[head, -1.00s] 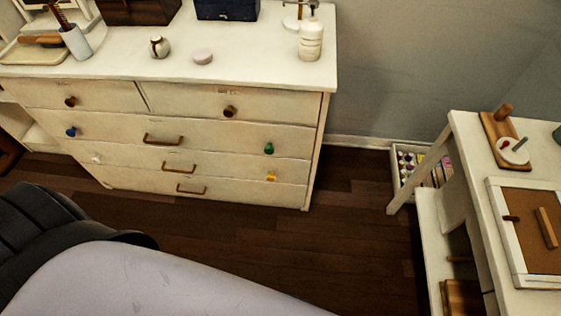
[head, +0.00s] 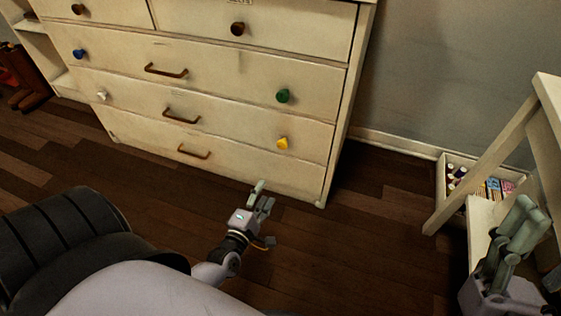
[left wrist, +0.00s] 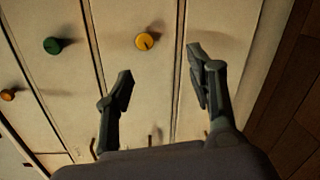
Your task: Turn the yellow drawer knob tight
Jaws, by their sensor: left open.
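The yellow knob (head: 283,142) sits on the right side of a lower drawer of the white dresser, below the green knob (head: 283,96). My left gripper (head: 262,197) is open and empty, low in front of the dresser and apart from the knob. In the left wrist view the yellow knob (left wrist: 144,41) lies beyond the open fingers (left wrist: 160,76), a little left of the middle between them, with a dark mark on its face. My right gripper (head: 526,222) is at the lower right of the head view; its fingers overlap, so its opening is unclear.
The dresser (head: 225,60) also has a blue knob (head: 79,54), a white knob (head: 102,96) and brown handles. A white stand (head: 490,150) and a box of small items (head: 488,184) stand at the right. The wood floor between is clear.

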